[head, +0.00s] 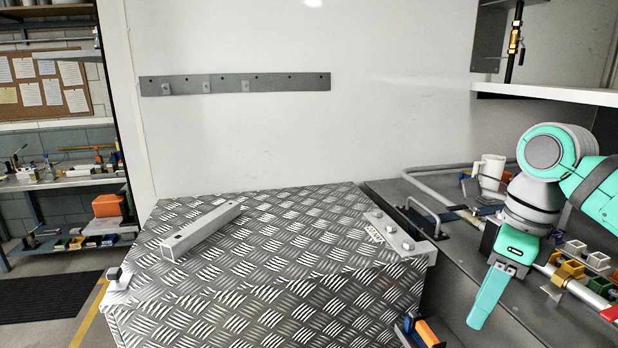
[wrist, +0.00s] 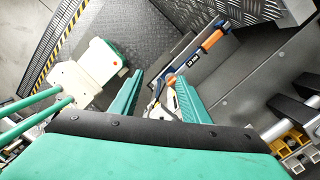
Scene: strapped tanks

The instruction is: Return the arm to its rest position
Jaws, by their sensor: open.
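My gripper (head: 485,308) hangs at the right of the head view, with its green fingers pointing down beside the right side of the tread-plate box (head: 270,280). In the wrist view both green fingers of my gripper (wrist: 155,88) show, spread apart. Nothing is held between them. An orange-handled tool (wrist: 211,40) lies below and beyond the fingers in the wrist view. My arm is bent, and its upper links are cut off by the right edge of the head view.
A grey metal bar (head: 200,231) lies on the box. A bolted bracket (head: 400,237) sits at its right edge. A white shelf (head: 545,94) juts out above.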

